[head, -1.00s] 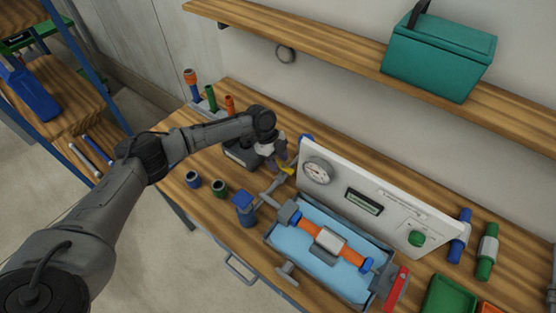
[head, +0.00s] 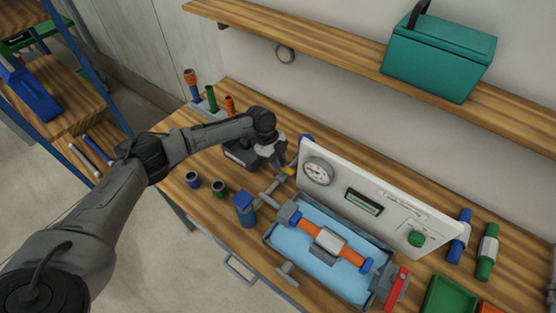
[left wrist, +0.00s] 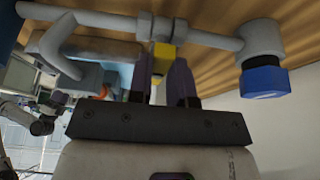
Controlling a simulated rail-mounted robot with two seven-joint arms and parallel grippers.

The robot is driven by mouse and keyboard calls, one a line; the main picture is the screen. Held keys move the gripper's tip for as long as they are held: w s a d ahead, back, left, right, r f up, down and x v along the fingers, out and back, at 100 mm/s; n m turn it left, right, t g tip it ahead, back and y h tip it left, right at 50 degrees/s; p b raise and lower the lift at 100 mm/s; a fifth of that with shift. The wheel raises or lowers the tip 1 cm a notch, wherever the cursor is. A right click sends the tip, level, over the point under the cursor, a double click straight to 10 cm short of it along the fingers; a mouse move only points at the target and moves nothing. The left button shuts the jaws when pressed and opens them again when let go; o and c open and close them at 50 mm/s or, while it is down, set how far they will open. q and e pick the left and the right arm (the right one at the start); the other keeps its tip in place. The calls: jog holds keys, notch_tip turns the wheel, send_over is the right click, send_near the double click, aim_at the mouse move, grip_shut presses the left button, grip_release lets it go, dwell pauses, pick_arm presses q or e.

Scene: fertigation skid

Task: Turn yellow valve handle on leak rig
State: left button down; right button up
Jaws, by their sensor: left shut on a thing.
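The yellow valve handle (left wrist: 163,56) shows in the left wrist view, between the fingers of my left gripper (left wrist: 172,72) and just under a grey pipe (left wrist: 205,38). In the head view only a small bit of the yellow handle (head: 289,170) shows beside my left gripper (head: 280,160). My left gripper is shut on the handle. The leak rig has a white panel (head: 385,212) with a round gauge (head: 318,171), a display and a green knob (head: 417,239). An orange pipe piece (head: 332,241) lies over its blue tray. My right gripper is out of view.
A blue cap (left wrist: 263,80) ends the pipe. A blue fitting (head: 244,208) stands left of the rig, with blue and green rings (head: 219,188) on the bench. Blue and green cylinders (head: 487,252) lie at right. A shelf with a teal box (head: 440,58) hangs above.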

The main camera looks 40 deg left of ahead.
pick_arm(q)
jog(key=shift+s+r+n+p, duration=0.1)
jog(key=shift+r+n+p, duration=0.15)
jog(key=shift+p, duration=0.3)
jog(key=n+t+y+p, duration=0.1)
jog(key=n+p, duration=0.3)
jog(key=p, duration=0.2)
jog(key=s+d+n+t+y+p, duration=0.1)
jog(key=n+p, duration=0.4)
jog(key=p, duration=0.1)
jog(key=d+n+t+y+p, duration=0.1)
jog(key=n+p, duration=0.4)
jog(key=p, duration=0.1)
jog(key=shift+s+r+t+y+p, duration=0.1)
jog(key=shift+s+t+y+p, duration=0.2)
jog(key=shift+s+t+p, duration=0.1)
jog(key=shift+d+f+n+y+p, duration=0.1)
jog(key=shift+n+y+p, duration=0.25)
jog(key=shift+n+p, duration=0.5)
jog(key=shift+d+f+n+y+p, duration=0.1)
jog(key=shift+n+y+p, duration=0.25)
jog(key=shift+n+p, duration=0.45)
jog(key=c, duration=1)
grip_release()
jog(key=shift+f, duration=0.1)
jog(key=shift+c, duration=0.2)
